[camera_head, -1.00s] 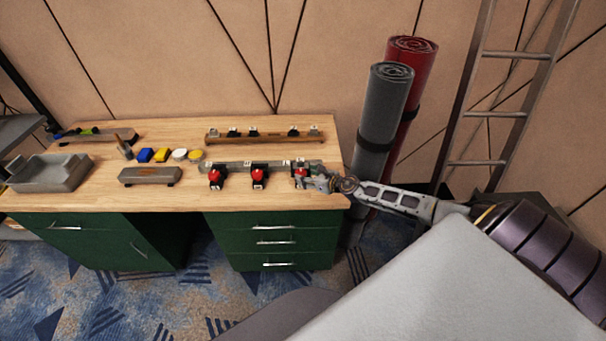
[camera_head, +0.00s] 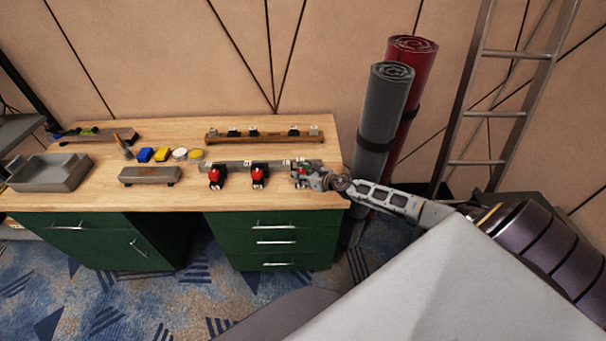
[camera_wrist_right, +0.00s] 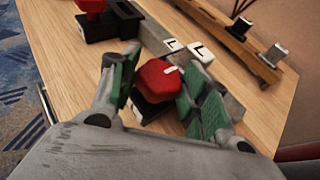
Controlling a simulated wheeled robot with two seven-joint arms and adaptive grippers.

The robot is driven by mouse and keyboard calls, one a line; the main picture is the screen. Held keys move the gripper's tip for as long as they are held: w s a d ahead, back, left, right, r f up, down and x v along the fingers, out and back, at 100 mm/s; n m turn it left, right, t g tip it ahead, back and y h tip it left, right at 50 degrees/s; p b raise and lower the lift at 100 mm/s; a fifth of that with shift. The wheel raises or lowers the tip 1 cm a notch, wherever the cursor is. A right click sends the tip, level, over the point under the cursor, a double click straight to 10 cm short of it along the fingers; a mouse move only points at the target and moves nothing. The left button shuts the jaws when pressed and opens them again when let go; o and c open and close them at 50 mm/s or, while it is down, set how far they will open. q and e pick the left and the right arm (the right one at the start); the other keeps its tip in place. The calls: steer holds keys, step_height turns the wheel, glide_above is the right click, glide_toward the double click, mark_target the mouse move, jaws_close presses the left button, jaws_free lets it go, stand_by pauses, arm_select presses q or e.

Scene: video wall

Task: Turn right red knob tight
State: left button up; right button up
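Several red knobs on black bases stand in a row along the front of the table, in front of a grey bar. The right red knob (camera_wrist_right: 158,80) shows a short white mark on top in the right wrist view. In the head view it (camera_head: 302,171) is mostly hidden by my right gripper (camera_head: 305,175). The green-padded fingers of my right gripper (camera_wrist_right: 160,92) are on both sides of this knob, very close to it. I cannot tell if both pads press on it. My left gripper is not in view.
The middle red knob (camera_head: 258,175) and left red knob (camera_head: 215,176) stand left of my gripper. A wooden rail (camera_head: 265,138) with small switches lies behind. Rolled mats (camera_head: 380,115) and a ladder (camera_head: 480,112) stand right of the table (camera_head: 190,198).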

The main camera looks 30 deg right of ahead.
steer(key=c, duration=0.5)
